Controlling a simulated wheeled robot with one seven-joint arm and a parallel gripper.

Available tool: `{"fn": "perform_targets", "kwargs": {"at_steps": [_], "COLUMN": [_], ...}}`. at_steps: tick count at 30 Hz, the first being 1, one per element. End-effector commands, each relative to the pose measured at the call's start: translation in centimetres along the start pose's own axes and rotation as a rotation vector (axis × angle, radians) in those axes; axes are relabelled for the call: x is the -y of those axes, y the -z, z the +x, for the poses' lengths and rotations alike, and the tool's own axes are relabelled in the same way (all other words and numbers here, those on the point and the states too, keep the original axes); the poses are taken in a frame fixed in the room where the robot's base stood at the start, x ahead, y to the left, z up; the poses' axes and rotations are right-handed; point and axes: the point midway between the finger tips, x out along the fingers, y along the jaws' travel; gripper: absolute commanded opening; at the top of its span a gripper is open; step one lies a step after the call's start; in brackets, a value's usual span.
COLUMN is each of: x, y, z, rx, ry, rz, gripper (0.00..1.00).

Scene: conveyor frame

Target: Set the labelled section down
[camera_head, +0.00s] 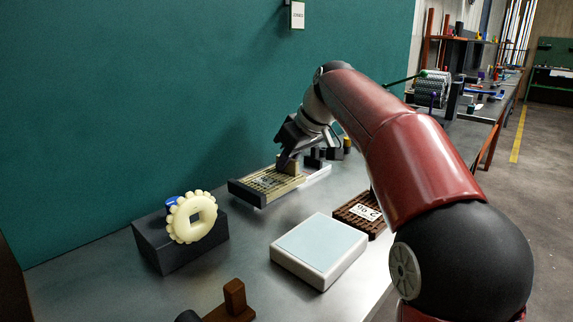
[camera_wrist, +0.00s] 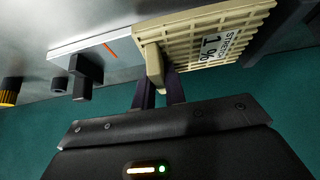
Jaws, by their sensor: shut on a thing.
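The labelled section is a beige gridded belt piece (camera_head: 268,184) at the back middle of the table. In the wrist view the beige section (camera_wrist: 232,22) carries a white label (camera_wrist: 213,47) reading "1%" and "STRETCH". My gripper (camera_head: 286,160) is above its far end, and its dark fingers in the wrist view (camera_wrist: 158,88) are shut on the section's raised beige tab. The section lies over a low dark bed (camera_head: 243,194). I cannot tell whether it fully rests on it.
A pale plate with a red line (camera_wrist: 110,50) and dark blocks (camera_wrist: 85,75) adjoin the section. A brown labelled section (camera_head: 360,215), a white box with a pale blue top (camera_head: 319,250) and a cream sprocket (camera_head: 192,217) on a dark block (camera_head: 180,245) stand nearer. The green wall (camera_head: 200,90) is close behind.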

Motion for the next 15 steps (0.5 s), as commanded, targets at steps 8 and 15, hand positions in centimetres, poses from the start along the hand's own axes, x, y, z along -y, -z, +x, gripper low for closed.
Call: {"fn": "perform_targets", "kwargs": {"at_steps": [8, 15], "x": [0.0, 0.0], "y": [-0.14, -0.14], "z": [0.2, 0.2], "rx": [0.0, 0.0], "ry": [0.0, 0.0], "rz": [0.0, 0.0], "gripper": [0.21, 0.34]}}
